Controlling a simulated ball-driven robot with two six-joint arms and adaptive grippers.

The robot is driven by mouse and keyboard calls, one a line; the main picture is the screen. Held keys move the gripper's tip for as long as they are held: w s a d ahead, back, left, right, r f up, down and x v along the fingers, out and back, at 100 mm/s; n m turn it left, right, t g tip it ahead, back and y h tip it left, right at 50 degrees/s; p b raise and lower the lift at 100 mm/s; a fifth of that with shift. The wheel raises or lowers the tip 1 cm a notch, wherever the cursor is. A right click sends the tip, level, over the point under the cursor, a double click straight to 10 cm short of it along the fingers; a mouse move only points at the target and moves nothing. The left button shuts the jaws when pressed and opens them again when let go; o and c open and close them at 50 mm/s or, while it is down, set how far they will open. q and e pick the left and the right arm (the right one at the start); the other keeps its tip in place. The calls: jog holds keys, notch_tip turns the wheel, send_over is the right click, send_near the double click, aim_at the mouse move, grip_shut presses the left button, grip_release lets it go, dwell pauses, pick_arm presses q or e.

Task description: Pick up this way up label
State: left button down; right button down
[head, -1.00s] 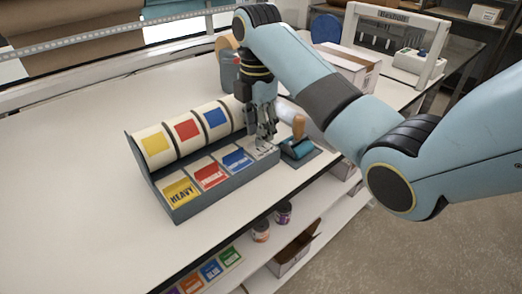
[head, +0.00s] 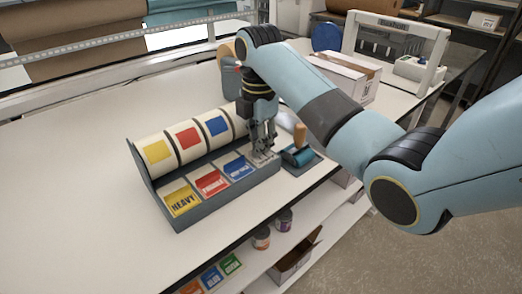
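A grey label dispenser (head: 222,196) stands near the table's front edge, with label rolls behind a row of front labels. The front labels are a yellow HEAVY one (head: 182,201), a red one (head: 211,183) and a blue one (head: 239,168). The slot at the right end holds a pale label, largely hidden by my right gripper; its print cannot be read. My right gripper (head: 263,155) points down at this slot, its fingertips at or just above the label. Whether the fingers are open or shut is unclear. My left gripper is out of view.
A tape roll (head: 227,50), a white box (head: 343,77) and a white machine (head: 395,45) stand farther back. The table's left side is clear.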

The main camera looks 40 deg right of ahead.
notch_tip(320, 180, up, 6)
jog(key=shift+f+b, duration=0.25)
jog(key=shift+b, duration=0.05)
notch_tip(320, 180, up, 5)
jog(key=p, duration=0.5)
jog(key=shift+f, duration=0.2)
jog(key=shift+f, duration=0.1)
